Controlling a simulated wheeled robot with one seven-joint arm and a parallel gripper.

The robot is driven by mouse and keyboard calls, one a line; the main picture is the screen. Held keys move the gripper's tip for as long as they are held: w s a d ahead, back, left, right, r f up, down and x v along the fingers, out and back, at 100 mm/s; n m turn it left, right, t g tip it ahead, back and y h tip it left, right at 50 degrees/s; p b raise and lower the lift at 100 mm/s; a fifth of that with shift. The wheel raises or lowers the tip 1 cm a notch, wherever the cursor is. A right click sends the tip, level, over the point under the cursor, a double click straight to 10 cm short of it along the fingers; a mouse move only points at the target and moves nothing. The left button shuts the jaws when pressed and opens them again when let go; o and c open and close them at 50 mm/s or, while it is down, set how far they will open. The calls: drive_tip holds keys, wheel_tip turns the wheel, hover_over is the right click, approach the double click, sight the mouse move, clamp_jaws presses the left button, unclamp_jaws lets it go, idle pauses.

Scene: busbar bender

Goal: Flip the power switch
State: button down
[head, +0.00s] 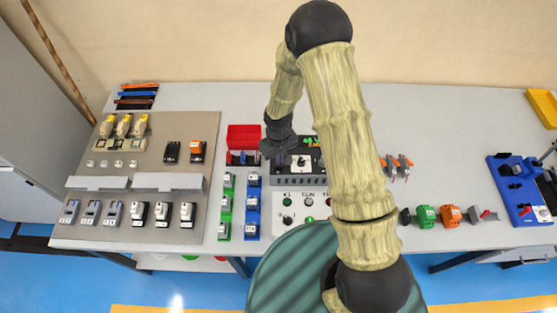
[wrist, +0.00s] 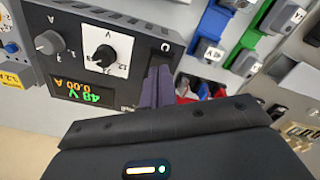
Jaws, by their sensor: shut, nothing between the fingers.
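The grey power supply (wrist: 110,50) fills the upper left of the wrist view, with its front upside down. Its green and orange display (wrist: 85,92) reads 48 V and 0.00 A. It has a grey knob marked A (wrist: 48,42) and a black knob marked V (wrist: 104,55). In the head view the power supply (head: 303,166) stands mid-table, partly behind my arm. My gripper (wrist: 160,70) is shut and empty, its purple fingers over the end of the panel just below a round mark. The switch is not clearly visible; the fingers may hide it.
Green (head: 225,202) and blue (head: 252,202) blocks stand left of the power supply, in front of a red bin (head: 243,138). A panel with buttons (head: 298,206) lies in front of it. A brown board (head: 185,130) with several devices fills the table's left.

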drive_tip(key=shift+f+b, duration=0.8)
drive_tip(key=shift+f, duration=0.2)
idle(0.8)
drive_tip(key=shift+r, duration=0.15)
drive_tip(key=shift+r+p, duration=2.45)
drive_tip(key=shift+r, duration=0.95)
drive_tip(key=s+d+r+m+t+b, duration=0.1)
drive_tip(key=s+d+r+m+b, duration=0.1)
drive_tip(key=s+d+r, duration=0.4)
drive_tip(key=s+d+r+m+t+b, duration=0.1)
drive_tip(key=s+d+r, duration=0.5)
drive_tip(key=r, duration=0.6)
drive_tip(key=d+m+b, duration=0.1)
drive_tip(key=m, duration=0.1)
drive_tip(key=shift+s+d+m+t, duration=0.25)
drive_tip(key=shift+d+m+t, duration=0.05)
